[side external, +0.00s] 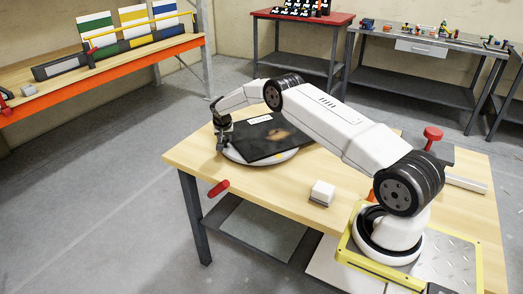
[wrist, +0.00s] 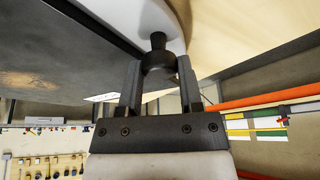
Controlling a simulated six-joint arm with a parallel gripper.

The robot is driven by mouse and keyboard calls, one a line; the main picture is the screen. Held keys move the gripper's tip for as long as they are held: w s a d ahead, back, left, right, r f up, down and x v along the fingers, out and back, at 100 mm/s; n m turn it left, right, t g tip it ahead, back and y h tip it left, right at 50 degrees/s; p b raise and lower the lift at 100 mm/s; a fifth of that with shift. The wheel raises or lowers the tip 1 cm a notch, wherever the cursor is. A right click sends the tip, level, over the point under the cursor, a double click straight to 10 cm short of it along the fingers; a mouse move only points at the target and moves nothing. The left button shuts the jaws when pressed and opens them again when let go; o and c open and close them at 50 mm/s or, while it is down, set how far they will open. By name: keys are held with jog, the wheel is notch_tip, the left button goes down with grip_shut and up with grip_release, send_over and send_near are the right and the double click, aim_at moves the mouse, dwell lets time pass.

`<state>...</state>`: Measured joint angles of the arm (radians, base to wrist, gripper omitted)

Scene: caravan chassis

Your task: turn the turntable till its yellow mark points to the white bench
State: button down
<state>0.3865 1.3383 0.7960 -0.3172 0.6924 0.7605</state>
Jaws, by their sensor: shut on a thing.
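The turntable (side external: 262,160) is a white disc on the wooden worktable, with a flat dark panel (side external: 270,137) lying on it. A small yellow mark (side external: 279,156) shows on its near rim, facing the front of the worktable. My gripper (side external: 222,138) is at the turntable's left edge. In the wrist view my gripper (wrist: 158,75) is shut on a dark knob (wrist: 158,58) beside the white rim. No bench in view is plainly white; a grey bench (side external: 425,42) stands at the back right.
An orange-edged bench (side external: 120,68) with coloured panels stands at the left, and a red-topped table (side external: 300,17) at the back. On the worktable are a white block (side external: 322,192) and a red knob (side external: 433,134). A red handle (side external: 218,188) sticks out at the front edge.

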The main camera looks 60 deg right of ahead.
jog(key=shift+w+d+m, duration=0.65)
jog(key=shift+w+m, duration=0.25)
jog(key=shift+w, duration=0.1)
dwell(0.3)
jog(key=shift+c, duration=1.3)
grip_release()
jog(key=shift+r+g, duration=0.15)
jog(key=shift+g, duration=0.15)
jog(key=v, duration=0.7)
jog(key=shift+s+a+r, duration=0.15)
jog(key=shift+a+r, duration=0.05)
jog(key=shift+r, duration=0.05)
